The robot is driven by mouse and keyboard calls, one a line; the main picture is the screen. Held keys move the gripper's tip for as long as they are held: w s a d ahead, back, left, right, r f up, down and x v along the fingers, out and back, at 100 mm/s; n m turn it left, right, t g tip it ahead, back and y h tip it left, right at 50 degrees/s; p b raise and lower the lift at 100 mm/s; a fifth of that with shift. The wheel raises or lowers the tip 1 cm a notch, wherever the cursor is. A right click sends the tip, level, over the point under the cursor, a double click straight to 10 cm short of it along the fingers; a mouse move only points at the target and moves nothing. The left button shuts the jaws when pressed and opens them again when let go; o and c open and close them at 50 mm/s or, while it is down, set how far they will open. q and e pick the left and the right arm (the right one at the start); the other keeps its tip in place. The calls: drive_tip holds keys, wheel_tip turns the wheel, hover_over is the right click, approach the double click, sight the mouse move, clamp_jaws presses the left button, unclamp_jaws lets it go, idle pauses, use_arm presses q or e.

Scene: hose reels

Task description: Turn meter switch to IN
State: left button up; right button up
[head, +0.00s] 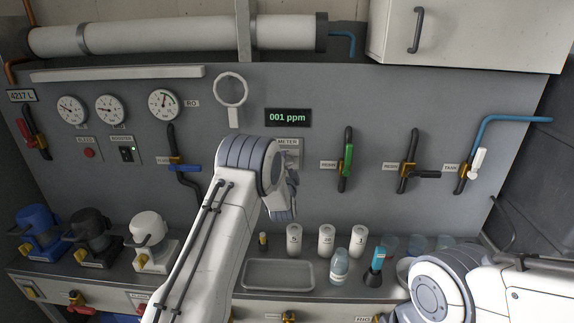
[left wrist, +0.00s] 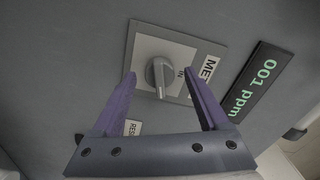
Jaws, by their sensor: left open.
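The meter switch (left wrist: 158,74) is a grey rotary knob on a light square plate (left wrist: 145,48) in the left wrist view. Its handle runs roughly up and down in that picture, with a pale mark at the lower end. The small IN label (left wrist: 180,73) is to its right. In the head view the plate (head: 291,149) shows under the METER label, and my arm hides the knob. My left gripper (left wrist: 159,82) is open, its purple fingers on either side of the knob; contact cannot be told. In the head view the left gripper (head: 286,198) is partly hidden by its wrist.
The display (head: 289,117) reads 001 ppm above the meter plate. A green-handled valve (head: 347,160) is to the right. A tray (head: 280,275), several white cups and bottles stand on the counter below. My right arm (head: 465,290) is at lower right, its gripper out of frame.

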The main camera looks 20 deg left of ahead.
use_arm(q)
clamp_jaws()
drive_tip(key=shift+n+b, duration=7)
drive_tip(key=shift+b, duration=1.7)
unclamp_jaws()
